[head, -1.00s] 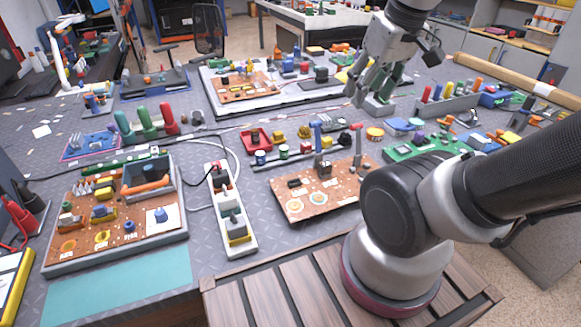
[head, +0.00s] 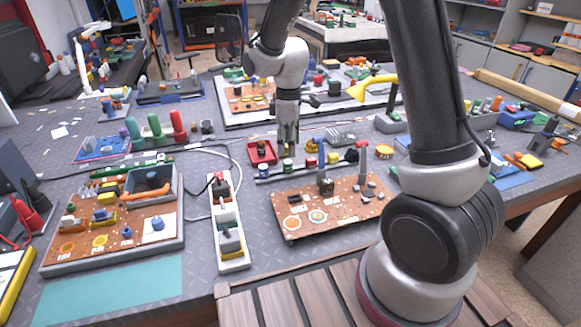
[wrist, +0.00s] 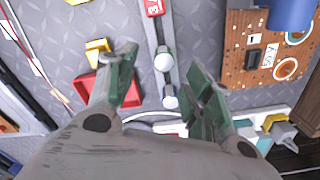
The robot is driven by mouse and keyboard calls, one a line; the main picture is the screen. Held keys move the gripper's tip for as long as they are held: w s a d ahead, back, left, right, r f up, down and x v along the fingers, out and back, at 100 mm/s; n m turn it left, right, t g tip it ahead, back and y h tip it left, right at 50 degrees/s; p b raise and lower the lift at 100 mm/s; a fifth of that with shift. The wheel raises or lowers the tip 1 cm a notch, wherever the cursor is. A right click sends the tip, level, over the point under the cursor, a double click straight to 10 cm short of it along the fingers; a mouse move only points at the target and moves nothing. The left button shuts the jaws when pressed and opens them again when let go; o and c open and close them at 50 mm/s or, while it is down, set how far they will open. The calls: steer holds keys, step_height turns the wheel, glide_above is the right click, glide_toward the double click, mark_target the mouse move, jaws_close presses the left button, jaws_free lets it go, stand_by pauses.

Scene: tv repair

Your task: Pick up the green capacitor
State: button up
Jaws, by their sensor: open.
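The green capacitor (head: 288,165) stands upright in the head view, in a short row on a dark rail (head: 270,179), between a blue capacitor (head: 264,170) and a red one (head: 311,160). My gripper (head: 288,148) points down just above and behind it. In the wrist view my gripper (wrist: 163,64) is open and empty, its two green-padded fingers wide apart. A round pale top (wrist: 163,62), which seems to be the green capacitor's, shows between the fingertips. Another pale top (wrist: 170,97), likely the blue one's, sits close below it in the picture.
A red tray (wrist: 110,92) lies beside the left finger in the wrist view. A brown circuit board (head: 325,205) lies in front of the rail, with upright tool handles at the rail's right end. A white power strip (head: 228,225) is at the front left.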

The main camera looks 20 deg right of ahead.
mark_target(288, 161)
steer(key=f, duration=0.7)
steer(key=shift+s+a+f, duration=0.2)
steer(key=shift+s+f, duration=0.05)
steer(key=shift+f, duration=0.05)
steer(key=shift+c, duration=0.3)
steer(key=c, duration=0.9)
